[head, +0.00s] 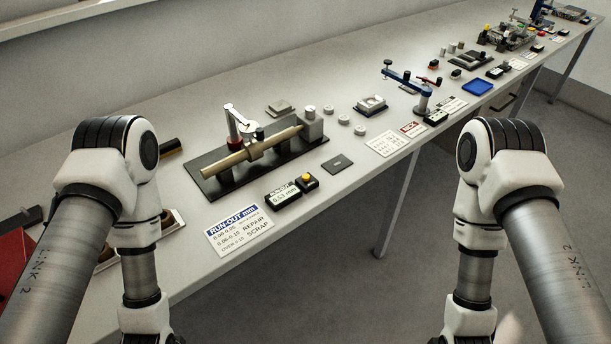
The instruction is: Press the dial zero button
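In the head view, a small black box with a yellow button (307,180) sits on the bench in front of the run-out fixture. Beside it on the left is a black readout (283,195) whose display seems to read 0.03 mm. Behind them, a dial stand (235,122) rises over a brass-coloured shaft (252,151) on a black base (210,184). Nothing touches the yellow button. My two arms come in at the left and right and bend down out of the bottom of the picture. Neither gripper shows.
A run-out sign card (239,230) lies left of the readout, and a dark flat plate (337,164) lies to the right. The long bench (330,207) carries several other fixtures toward the far right. A red item (14,262) is at the left edge. Bench front near the button is clear.

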